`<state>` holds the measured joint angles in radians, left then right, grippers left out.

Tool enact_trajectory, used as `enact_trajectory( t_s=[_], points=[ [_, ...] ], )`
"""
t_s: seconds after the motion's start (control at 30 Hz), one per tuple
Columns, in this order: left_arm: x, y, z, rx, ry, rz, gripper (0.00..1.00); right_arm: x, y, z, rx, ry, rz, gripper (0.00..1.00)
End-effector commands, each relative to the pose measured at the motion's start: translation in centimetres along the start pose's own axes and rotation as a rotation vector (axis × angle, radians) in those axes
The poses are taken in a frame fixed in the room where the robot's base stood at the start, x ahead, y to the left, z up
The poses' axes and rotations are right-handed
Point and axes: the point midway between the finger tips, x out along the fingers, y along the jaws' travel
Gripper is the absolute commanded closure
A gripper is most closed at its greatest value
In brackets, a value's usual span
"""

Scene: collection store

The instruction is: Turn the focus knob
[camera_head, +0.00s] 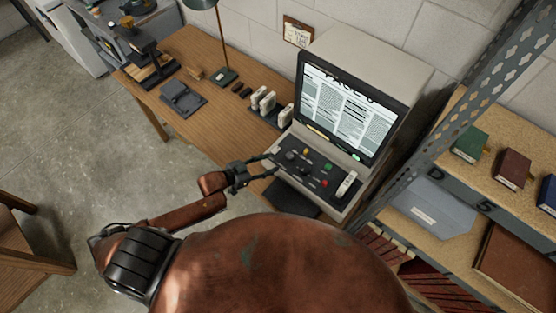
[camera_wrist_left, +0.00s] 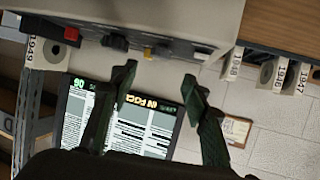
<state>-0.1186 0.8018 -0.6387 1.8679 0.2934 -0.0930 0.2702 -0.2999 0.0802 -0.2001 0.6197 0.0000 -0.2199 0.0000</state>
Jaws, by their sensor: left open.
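The reader (camera_head: 365,65) has a lit screen (camera_head: 345,110) with a page of text. Below it is a dark control panel (camera_head: 312,172) with a black knob (camera_head: 291,155), a yellow-orange control (camera_head: 305,151), a red one (camera_head: 325,183) and a green one. I cannot tell which is the focus knob. My left gripper (camera_head: 272,165) is open and empty at the panel's left edge. In the left wrist view its fingers (camera_wrist_left: 158,80) are apart, near a black knob (camera_wrist_left: 115,42) and the yellow control (camera_wrist_left: 148,52), with no clear contact. My right gripper is not in view.
White numbered film boxes (camera_head: 264,100) stand left of the reader on the wooden desk (camera_head: 215,65). A lamp (camera_head: 222,50) is behind. A metal shelf (camera_head: 470,90) with books and a grey folder (camera_head: 430,207) is close on the right. A chair (camera_head: 30,245) is at lower left.

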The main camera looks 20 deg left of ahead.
Motion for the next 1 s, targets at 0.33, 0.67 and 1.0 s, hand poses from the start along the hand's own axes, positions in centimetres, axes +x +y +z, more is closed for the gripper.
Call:
enact_trajectory(
  t_s=[0.33,0.67,1.0],
  points=[
    [-2.5,0.0,-0.1,0.000,0.002,0.000,0.57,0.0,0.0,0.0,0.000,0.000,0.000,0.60],
    [-2.5,0.0,-0.1,0.000,0.002,0.000,0.57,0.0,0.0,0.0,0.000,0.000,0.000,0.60],
    [-2.4,1.0,0.2,-0.020,-0.045,-0.041,0.57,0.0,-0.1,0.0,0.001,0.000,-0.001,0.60]
  ],
)
